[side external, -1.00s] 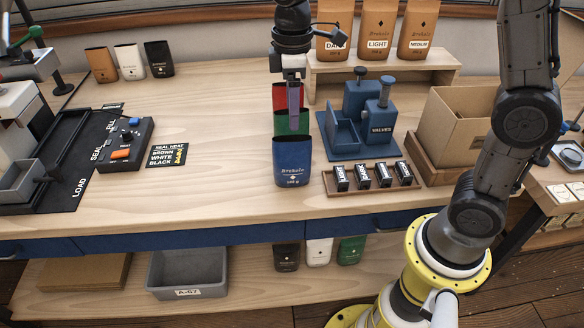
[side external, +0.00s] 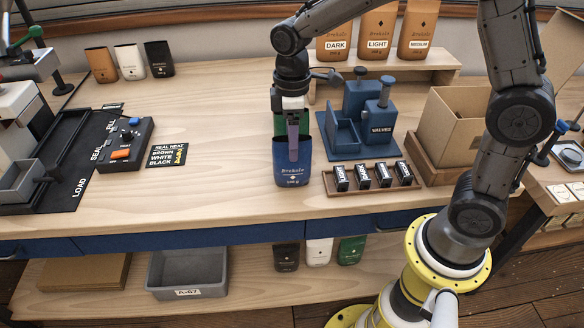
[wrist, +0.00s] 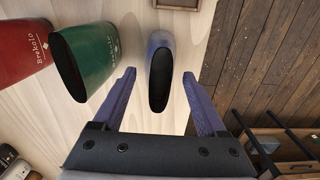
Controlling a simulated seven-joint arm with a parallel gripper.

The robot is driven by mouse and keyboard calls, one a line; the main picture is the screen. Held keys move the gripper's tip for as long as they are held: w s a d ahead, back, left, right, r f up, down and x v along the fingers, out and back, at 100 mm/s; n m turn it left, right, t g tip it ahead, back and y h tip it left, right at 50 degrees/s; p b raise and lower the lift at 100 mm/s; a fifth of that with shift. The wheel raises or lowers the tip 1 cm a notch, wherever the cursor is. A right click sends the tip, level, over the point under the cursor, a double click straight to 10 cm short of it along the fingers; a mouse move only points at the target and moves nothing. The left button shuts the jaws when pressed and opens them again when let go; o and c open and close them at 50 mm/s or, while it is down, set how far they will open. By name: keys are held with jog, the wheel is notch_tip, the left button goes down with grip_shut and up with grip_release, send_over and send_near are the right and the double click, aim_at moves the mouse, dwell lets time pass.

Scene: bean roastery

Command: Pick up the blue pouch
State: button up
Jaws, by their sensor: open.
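The blue pouch (side external: 292,172) stands upright with an open top near the front edge of the bench. In the wrist view the blue pouch (wrist: 160,70) lies ahead, between the lines of my two fingers. My gripper (side external: 293,145) is over the pouch in the side view, its fingers pointing down. In the wrist view my gripper (wrist: 158,98) is open, one finger on each side of the pouch's mouth. Whether a finger touches the pouch I cannot tell. The green pouch (wrist: 88,55) stands close behind the blue one, and the red pouch (wrist: 25,48) is beyond it.
A small tray of labelled blocks (side external: 372,190) lies right of the pouch. A blue valve stand (side external: 375,110) is behind it. A cardboard box (side external: 455,125) is further right. The bench left of the pouch, up to the seal-heat card (side external: 167,155), is clear.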

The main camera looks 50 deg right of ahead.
jog(key=shift+f, duration=0.25)
dwell(0.5)
grip_shut()
dwell(0.4)
